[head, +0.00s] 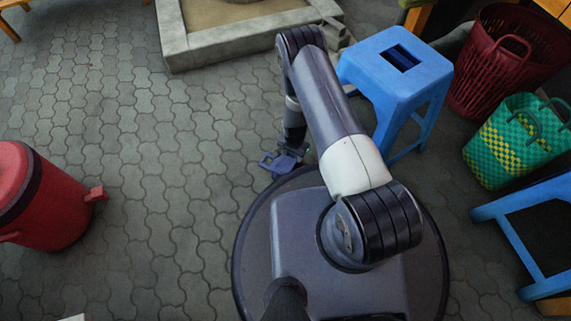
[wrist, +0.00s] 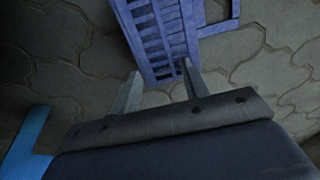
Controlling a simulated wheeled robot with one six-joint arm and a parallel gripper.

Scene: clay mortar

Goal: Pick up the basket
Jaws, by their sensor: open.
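A small blue-purple basket with slatted sides (wrist: 163,32) lies on the paving in the wrist view, with a loop-like handle to its right. It also shows in the head view as a small blue shape (head: 282,164) below the end of my arm. My gripper (wrist: 160,74) is open, its two fingers spread at the near end of the basket. The right fingertip overlaps the basket's edge in the picture; I cannot tell whether it touches. In the head view my arm largely hides the gripper.
A blue stool (head: 398,65) stands close right of my arm. Beyond it are a red basket (head: 500,75) and a green-yellow woven basket (head: 510,140). Another blue stool (head: 520,225) is at right. A red container (head: 45,200) is at left. Paving between is clear.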

